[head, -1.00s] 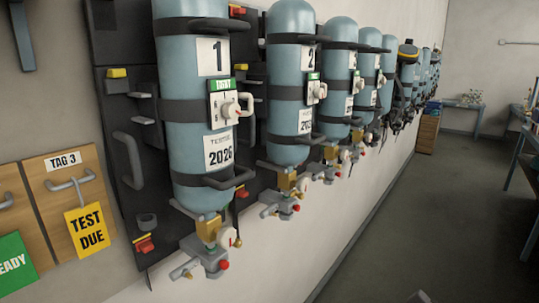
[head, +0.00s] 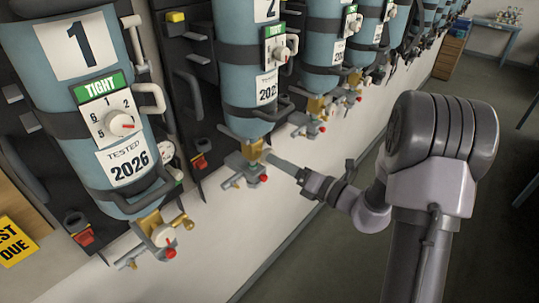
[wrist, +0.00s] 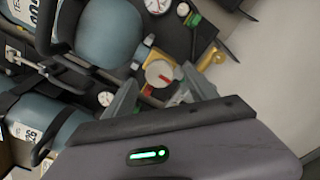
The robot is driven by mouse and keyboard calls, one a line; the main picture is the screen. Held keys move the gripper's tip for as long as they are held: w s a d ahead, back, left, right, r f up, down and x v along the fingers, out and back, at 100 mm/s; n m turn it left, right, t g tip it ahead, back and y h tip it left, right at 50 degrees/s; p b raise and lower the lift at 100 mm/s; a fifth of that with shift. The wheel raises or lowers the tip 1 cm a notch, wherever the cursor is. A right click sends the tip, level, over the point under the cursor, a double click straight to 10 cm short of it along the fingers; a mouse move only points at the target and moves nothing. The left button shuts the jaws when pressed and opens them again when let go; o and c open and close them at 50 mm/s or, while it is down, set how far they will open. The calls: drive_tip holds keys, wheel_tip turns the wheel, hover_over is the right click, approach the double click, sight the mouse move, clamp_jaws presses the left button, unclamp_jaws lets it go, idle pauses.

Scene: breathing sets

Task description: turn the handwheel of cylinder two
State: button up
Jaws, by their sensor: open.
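Cylinder two (head: 245,70) is a blue-grey tank strapped upright to a dark wall panel, with a "2" label and a green-topped dial plate (head: 277,45). Its brass valve (head: 250,148) hangs at the bottom, with a red knob (head: 264,178) below. My gripper (head: 268,157) reaches in from the right at this valve and hides part of it in the head view. In the wrist view a pale round handwheel (wrist: 159,73) with a red mark lies between and just beyond the open fingers (wrist: 162,90). I cannot tell whether they touch it.
Cylinder one (head: 90,100) stands close on the left, its dial plate headed "TIGHT", with its own valve (head: 160,235) below. More cylinders (head: 328,45) line the wall to the right. A yellow tag (head: 15,240) hangs at far left. The floor (head: 330,255) is clear.

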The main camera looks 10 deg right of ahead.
drive_tip(key=x, duration=0.4)
drive_tip(key=shift+w+a, duration=0.15)
drive_tip(key=shift+w, duration=0.15)
drive_tip(key=shift+c, duration=0.3)
drive_tip(key=c, duration=1.3)
drive_tip(key=shift+c, duration=0.2)
